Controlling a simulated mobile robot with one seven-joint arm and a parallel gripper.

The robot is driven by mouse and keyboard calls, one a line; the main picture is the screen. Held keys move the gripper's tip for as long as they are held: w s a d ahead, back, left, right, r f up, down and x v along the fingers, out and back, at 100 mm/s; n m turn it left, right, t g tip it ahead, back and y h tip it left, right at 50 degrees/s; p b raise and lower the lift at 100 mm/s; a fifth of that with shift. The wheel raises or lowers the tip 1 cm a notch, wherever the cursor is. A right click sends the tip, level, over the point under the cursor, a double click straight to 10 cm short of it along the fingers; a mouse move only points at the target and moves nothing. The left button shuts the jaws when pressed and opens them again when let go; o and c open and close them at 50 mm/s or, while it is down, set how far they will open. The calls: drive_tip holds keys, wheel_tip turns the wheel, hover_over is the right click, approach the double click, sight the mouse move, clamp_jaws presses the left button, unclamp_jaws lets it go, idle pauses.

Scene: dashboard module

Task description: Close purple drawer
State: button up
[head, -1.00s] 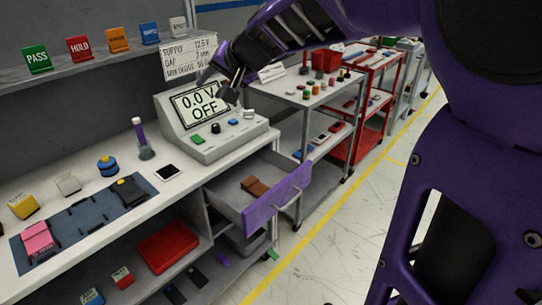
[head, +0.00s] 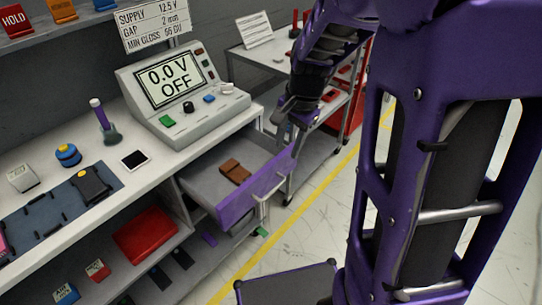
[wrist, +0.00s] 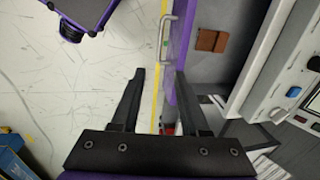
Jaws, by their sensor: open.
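The purple-fronted drawer (head: 236,207) stands pulled out from under the white bench. Its purple front and grey handle also show in the wrist view (wrist: 183,28), at the top. A brown block (head: 235,172) lies inside the drawer. My gripper (wrist: 160,76) is open with nothing between its fingers. In the wrist view its right fingertip is close to the near end of the purple front, and the left fingertip is over the floor outside. I cannot tell whether it touches. In the head view my gripper (head: 284,115) is at the drawer's far end, its fingertips partly unclear.
A power supply (head: 180,95) reading 0.0 V OFF stands on the bench (head: 60,158) above the drawer. A metal cart (head: 240,52) and a red cart stand beyond. A red bin (head: 150,232) lies on the lower shelf. The floor before the drawer is clear.

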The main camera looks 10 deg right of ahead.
sight(275, 188)
drive_tip(key=f+b, duration=0.1)
drive_tip(key=f, duration=0.4)
drive_tip(key=w+a+f+b, duration=0.1)
drive_tip(key=f, duration=0.5)
drive_tip(key=w+a+f+b, duration=0.1)
drive_tip(key=f, duration=0.5)
drive_tip(key=shift+w, duration=0.25)
clamp_jaws()
idle(0.6)
